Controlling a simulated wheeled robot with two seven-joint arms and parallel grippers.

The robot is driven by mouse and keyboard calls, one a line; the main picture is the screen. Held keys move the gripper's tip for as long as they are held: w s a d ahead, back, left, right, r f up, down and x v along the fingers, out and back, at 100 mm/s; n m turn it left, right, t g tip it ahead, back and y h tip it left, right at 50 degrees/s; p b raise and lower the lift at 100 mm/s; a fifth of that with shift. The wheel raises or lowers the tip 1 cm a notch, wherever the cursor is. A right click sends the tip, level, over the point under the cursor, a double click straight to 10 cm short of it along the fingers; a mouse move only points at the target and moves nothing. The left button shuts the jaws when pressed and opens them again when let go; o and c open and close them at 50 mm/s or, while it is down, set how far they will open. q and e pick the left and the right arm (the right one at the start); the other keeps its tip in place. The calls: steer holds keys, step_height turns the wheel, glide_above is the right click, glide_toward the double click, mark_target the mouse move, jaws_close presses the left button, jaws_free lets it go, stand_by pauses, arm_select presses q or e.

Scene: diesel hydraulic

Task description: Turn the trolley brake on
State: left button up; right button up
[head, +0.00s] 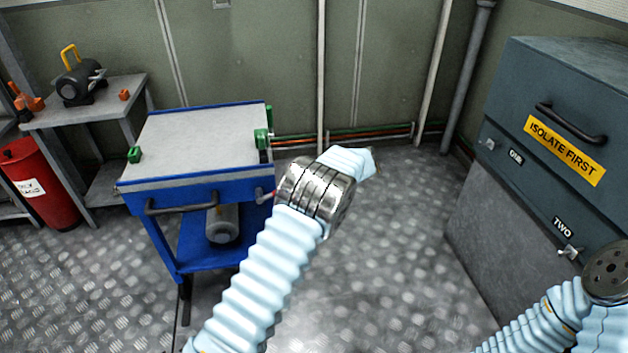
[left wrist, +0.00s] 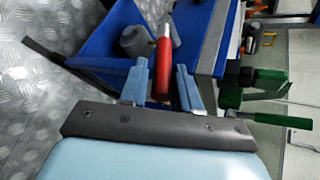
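The trolley (head: 190,190) is blue with a grey top and stands left of centre in the head view. In the left wrist view its blue side (left wrist: 205,45) lies behind the fingers. A red lever handle (left wrist: 161,75) with a silver tip shows there, which I take for the brake lever. My left gripper (left wrist: 162,82) is open, with one finger on each side of the red handle. A small gap shows beside the handle, so it is not gripped. In the head view my left arm's wrist hides most of this area. My right gripper is out of view; only part of that arm shows.
Green clamps (head: 262,139) sit on the trolley's edge, and a grey cylinder (head: 222,224) lies on its lower shelf. A large grey cabinet (head: 560,120) stands at the right. A red drum (head: 40,185) and shelf (head: 100,100) stand at the left. Checkered floor is free between.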

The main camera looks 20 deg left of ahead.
arm_select(q)
steer(key=v, duration=1.1)
steer(key=shift+d, duration=0.1)
steer(key=s+a+f+m+h, duration=0.1)
steer(key=s+f+h, duration=0.3)
steer(key=f, duration=0.9)
steer(key=s+f+m+h, duration=0.1)
steer(key=s+f+h, duration=0.35)
steer(key=f, duration=0.85)
steer(key=s+d+f+n+h, duration=0.2)
steer(key=s+d+f+h, duration=0.25)
steer(key=s+f, duration=0.4)
steer(key=s+d+r+n+t+h, duration=0.1)
steer(key=s+d+n, duration=0.1)
steer(key=s, duration=0.5)
steer(key=s+d+r+n+t+h, duration=0.1)
steer(key=s+d, duration=0.3)
steer(key=s, duration=0.4)
steer(key=shift+r+n+t+h, duration=0.3)
steer(key=shift+r+n+h, duration=0.25)
steer(key=shift+n, duration=0.35)
steer(key=shift+s+a, duration=0.1)
